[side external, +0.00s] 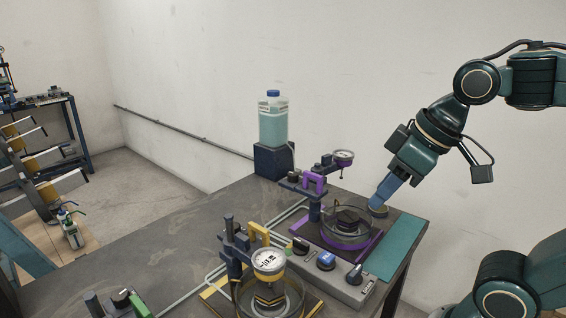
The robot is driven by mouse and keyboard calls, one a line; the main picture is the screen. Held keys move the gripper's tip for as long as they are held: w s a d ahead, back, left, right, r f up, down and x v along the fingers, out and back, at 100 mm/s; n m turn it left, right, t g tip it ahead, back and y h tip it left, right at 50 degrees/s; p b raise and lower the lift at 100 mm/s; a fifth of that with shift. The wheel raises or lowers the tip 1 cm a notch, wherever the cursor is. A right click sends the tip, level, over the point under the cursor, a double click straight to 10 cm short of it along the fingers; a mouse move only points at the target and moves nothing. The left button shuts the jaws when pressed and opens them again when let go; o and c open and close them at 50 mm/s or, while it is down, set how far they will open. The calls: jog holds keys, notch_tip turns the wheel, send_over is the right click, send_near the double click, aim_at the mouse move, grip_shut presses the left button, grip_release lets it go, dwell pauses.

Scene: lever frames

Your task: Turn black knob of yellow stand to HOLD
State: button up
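The yellow stand (257,234) is at the bottom centre, with a white dial gauge (268,261) above a clear round dish (290,300); its lower part is cut off by the frame. A black-topped knob (300,244) sits on a grey control box (340,287) between the yellow and purple stands. I cannot tell which stand this knob belongs to, nor read its setting. My gripper (379,205) points down by the right side of the purple stand (315,184), away from the yellow stand. Its blue fingers appear close together, but I cannot tell if they are shut.
A blue knob (326,260) and a dark knob (355,274) share the grey box. A round part (379,210) is at my fingertips. A bottle (273,122) stands on a dark block at the back. The table's left middle is clear.

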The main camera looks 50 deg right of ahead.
jog(key=w+a+r+n+g+y, duration=0.15)
jog(key=w+a+r+n, duration=0.25)
jog(key=w, duration=0.5)
jog(key=n+g+y, duration=0.2)
jog(key=n+g, duration=0.2)
jog(key=n, duration=0.8)
send_over(235, 224)
jog(key=d, duration=0.5)
notch_tip(235, 224, down, 5)
jog(key=shift+s+d+f, duration=0.1)
jog(key=shift+d, duration=0.05)
jog(key=shift+f, duration=0.15)
jog(key=shift+x, duration=6.75)
jog(key=c, duration=0.7)
